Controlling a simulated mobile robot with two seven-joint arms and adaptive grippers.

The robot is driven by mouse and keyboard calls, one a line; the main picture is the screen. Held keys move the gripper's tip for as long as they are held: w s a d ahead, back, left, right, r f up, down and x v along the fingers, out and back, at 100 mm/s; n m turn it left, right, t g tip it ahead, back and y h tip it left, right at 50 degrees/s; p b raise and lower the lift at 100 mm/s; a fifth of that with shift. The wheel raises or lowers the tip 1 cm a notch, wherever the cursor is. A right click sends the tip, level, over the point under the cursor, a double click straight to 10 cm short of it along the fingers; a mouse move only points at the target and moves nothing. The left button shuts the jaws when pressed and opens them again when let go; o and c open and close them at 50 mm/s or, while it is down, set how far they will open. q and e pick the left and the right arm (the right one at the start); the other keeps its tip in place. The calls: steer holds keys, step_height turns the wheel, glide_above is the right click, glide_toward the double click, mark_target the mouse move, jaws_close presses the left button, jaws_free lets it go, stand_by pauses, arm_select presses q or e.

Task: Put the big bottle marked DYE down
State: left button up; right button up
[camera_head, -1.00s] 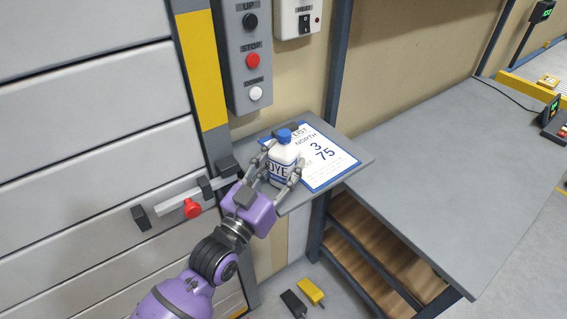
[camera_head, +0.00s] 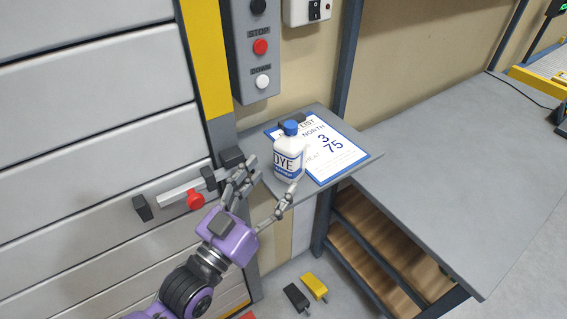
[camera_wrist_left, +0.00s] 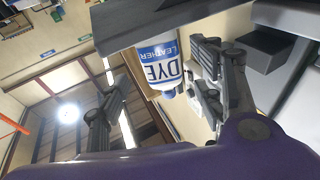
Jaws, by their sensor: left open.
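The big bottle marked DYE (camera_head: 289,156), white with a blue cap and a blue and white label, stands upright on a small grey shelf (camera_head: 352,168), at the left edge of a printed list sheet (camera_head: 335,150). My left gripper (camera_head: 266,194) is open, with its fingers spread, in front of and below the bottle, and looks clear of it. In the left wrist view the bottle (camera_wrist_left: 158,62) shows upside down beyond the spread fingers, its label reading DYE LEATHER. The right gripper is not in view.
A shutter door (camera_head: 90,130) with a latch and red knob (camera_head: 195,200) is at the left. A button box (camera_head: 256,50) hangs above the shelf. A grey table (camera_head: 460,170) is at the right. A black and a yellow item (camera_head: 315,287) lie low down.

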arm_select(q)
steer(key=v, duration=0.4)
steer(key=shift+s+a+b, duration=0.1)
steer(key=shift+b, duration=0.25)
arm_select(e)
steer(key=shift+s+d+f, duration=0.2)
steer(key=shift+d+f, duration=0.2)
arm_select(q)
steer(key=shift+f, duration=0.1)
